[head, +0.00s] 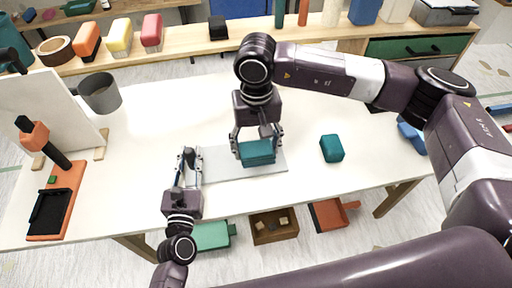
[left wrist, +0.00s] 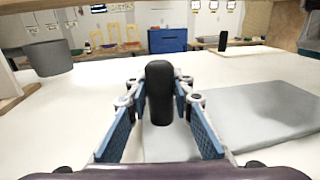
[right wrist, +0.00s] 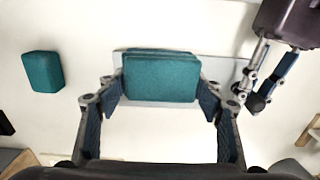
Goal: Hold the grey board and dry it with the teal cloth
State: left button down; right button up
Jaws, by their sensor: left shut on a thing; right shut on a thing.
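The grey board (head: 215,164) lies flat on the white table; it also shows in the left wrist view (left wrist: 285,122). My left gripper (head: 188,160) is at its left end, fingers either side of a black upright grip (left wrist: 160,92), shut on it. How the grip joins the board is hidden. My right gripper (head: 257,140) is shut on the teal cloth (head: 257,158), a folded block in the right wrist view (right wrist: 160,78). A second teal block (head: 332,148) lies apart, right of the board.
A grey mug (head: 100,93) stands at the back left. A white panel (head: 48,120) stands on wooden feet at the left, beside an orange stand (head: 62,200). A wooden shelf (head: 190,46) with colored blocks runs behind the table. The white table (head: 330,185) is clear around the second teal block.

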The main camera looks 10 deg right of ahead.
pick_arm(q)
jog(key=c, duration=2)
grip_release()
jog(key=shift+f, duration=0.3)
jog(key=o, duration=0.4)
pick_arm(e)
jog(key=shift+w, duration=0.1)
pick_arm(q)
jog(key=shift+r, duration=0.1)
jog(key=shift+r, duration=0.1)
jog(key=s, duration=0.4)
jog(key=s+a, duration=0.1)
jog(key=s, duration=0.3)
jog(key=s+a, duration=0.1)
jog(key=s, duration=0.2)
jog(key=shift+s, duration=0.4)
